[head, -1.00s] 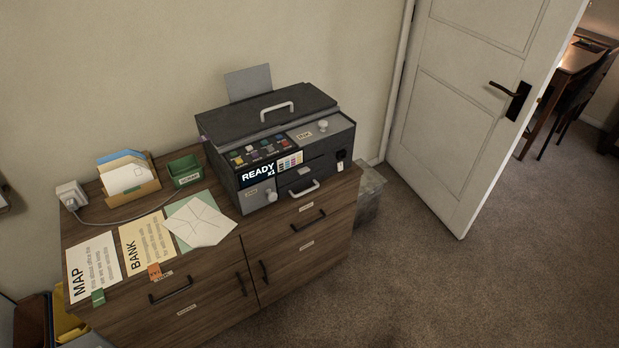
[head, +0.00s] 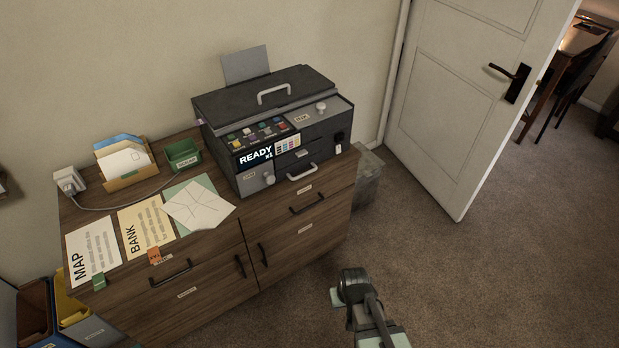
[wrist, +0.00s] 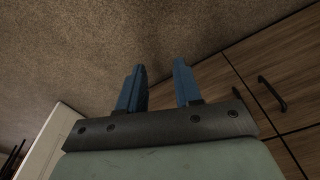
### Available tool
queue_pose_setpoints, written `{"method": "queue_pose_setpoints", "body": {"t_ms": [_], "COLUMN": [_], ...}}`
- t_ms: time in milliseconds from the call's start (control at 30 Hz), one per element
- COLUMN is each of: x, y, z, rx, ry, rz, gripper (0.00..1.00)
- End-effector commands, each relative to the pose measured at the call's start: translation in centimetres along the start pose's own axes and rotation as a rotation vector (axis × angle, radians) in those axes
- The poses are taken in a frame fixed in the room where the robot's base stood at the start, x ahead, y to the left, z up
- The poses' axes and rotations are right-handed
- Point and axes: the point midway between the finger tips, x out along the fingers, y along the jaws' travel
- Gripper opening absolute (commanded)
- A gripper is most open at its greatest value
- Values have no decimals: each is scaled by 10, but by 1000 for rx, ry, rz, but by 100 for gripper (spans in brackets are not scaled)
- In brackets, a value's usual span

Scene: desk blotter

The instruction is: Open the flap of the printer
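The dark grey printer (head: 222,112) stands on the right part of the wooden cabinet top. Its big lid has a light handle (head: 274,94) on top and lies flat. Its front shows a "READY" display, a small grey panel with a round knob (head: 268,179) at lower left, a tray handle (head: 302,172), and an ink panel with a knob (head: 321,107) on top. I cannot tell which part is the flap. In the wrist view my gripper (wrist: 158,88) is open, with two blue fingers apart and nothing between them. My arm shows low in the head view, well away from the printer.
The wooden cabinet (head: 205,268) has dark drawer and door handles. A letter holder (head: 128,177), a green box (head: 183,156) and papers lie left of the printer. A clear bin (head: 366,180) stands beside the cabinet. The carpet in front is free. A door (head: 455,110) stands open at right.

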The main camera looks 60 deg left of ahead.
Motion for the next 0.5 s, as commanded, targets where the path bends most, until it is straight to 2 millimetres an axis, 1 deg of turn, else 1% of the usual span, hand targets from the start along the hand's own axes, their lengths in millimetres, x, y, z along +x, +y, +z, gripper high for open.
{"method": "queue_pose_setpoints", "body": {"t_ms": [33,67,133,200,233,333,500], "x": [-6,-10,-21,-34,-39,-57,-88], "y": [-13,-20,-37,-50,-55,-62,-63], "z": [-21,-32,-62,-91,-102,-136,-190], "rx": [-47,-77,-152,-229,-260,-356,-525], "ry": [54,88,182,282,322,451,677], "rz": [-2,-3,-2,4,9,37,134], "gripper": [34,34,34,34,34,34,34]}}
